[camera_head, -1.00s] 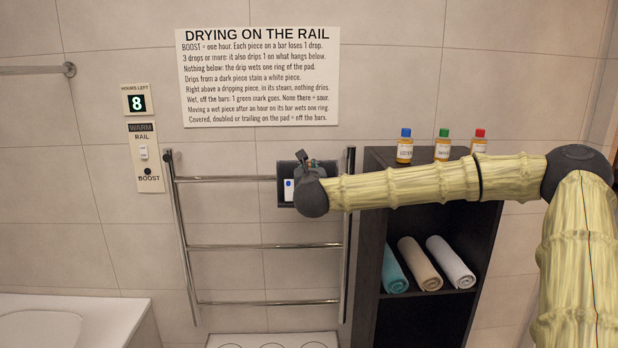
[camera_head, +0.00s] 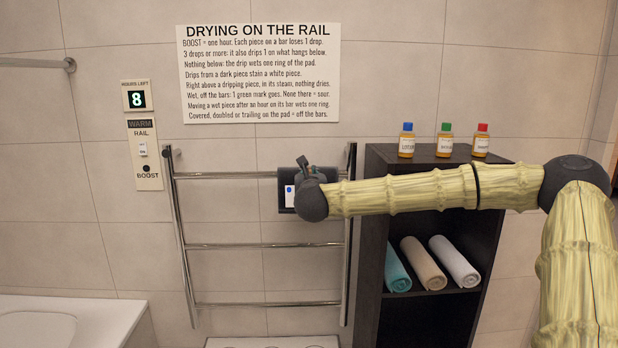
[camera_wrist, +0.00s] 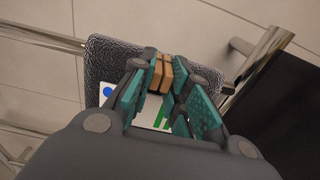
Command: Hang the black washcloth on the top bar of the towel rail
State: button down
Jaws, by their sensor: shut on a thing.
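The black washcloth (camera_head: 283,198) is at the right part of the towel rail's top bar (camera_head: 225,176). Its upper edge shows slightly above the bar and most of it is below; I cannot tell whether it is draped over or in front. It bears a white label with a blue dot (camera_wrist: 108,91) and green marks. My gripper (camera_head: 306,170) is at the cloth's upper edge. In the wrist view my gripper (camera_wrist: 160,78) is shut on a tan tab (camera_wrist: 161,73) at the black washcloth (camera_wrist: 115,62). My wrist hides part of the cloth.
The lower bars (camera_head: 225,246) look empty. A dark shelf unit (camera_head: 365,230) with rolled towels (camera_head: 424,263) and several bottles (camera_head: 445,140) stands close to the right. A white pad (camera_head: 225,343) lies below. The control panel (camera_head: 145,155) is left; its display reads 8.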

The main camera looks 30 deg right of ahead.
jog(key=c, duration=1.3)
grip_release()
jog(key=v, duration=1.2)
jog(key=shift+w+a+f, duration=0.1)
